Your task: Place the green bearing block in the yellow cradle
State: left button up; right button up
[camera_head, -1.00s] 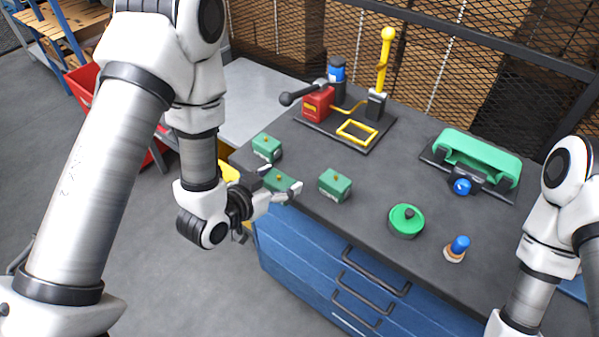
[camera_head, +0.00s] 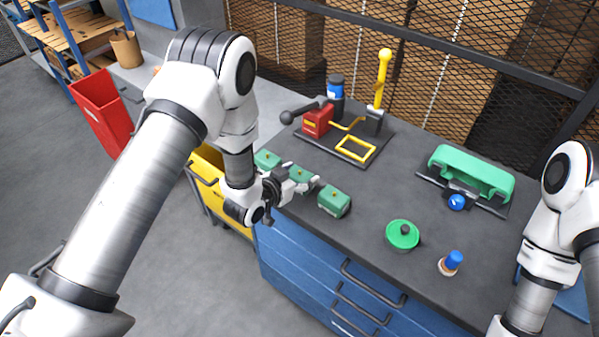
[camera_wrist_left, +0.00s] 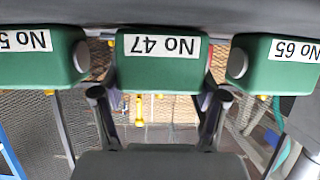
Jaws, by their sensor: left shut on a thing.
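Three green blocks stand in a row near the worktop's front left edge. The middle green block (camera_head: 301,173) is between the fingers of my left gripper (camera_head: 298,184), which is shut on it. In the left wrist view this block (camera_wrist_left: 160,72) bears an upside-down "No 47" label, with a finger near each side. I cannot tell whether it touches the worktop. The yellow cradle (camera_head: 341,153), an empty-looking rectangular frame, lies on a dark plate behind the row. My right gripper is outside the frames; only its arm shows at the right.
Another green block (camera_head: 267,158) is close on the left and one (camera_head: 334,200) on the right. A red clamp (camera_head: 317,121) and a yellow lever (camera_head: 380,80) rise behind the cradle. The worktop's middle (camera_head: 385,190) is clear.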

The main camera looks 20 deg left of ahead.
pick_arm(q)
jog(key=shift+f, duration=0.1)
jog(key=o, duration=1.8)
jog(key=shift+s, duration=0.1)
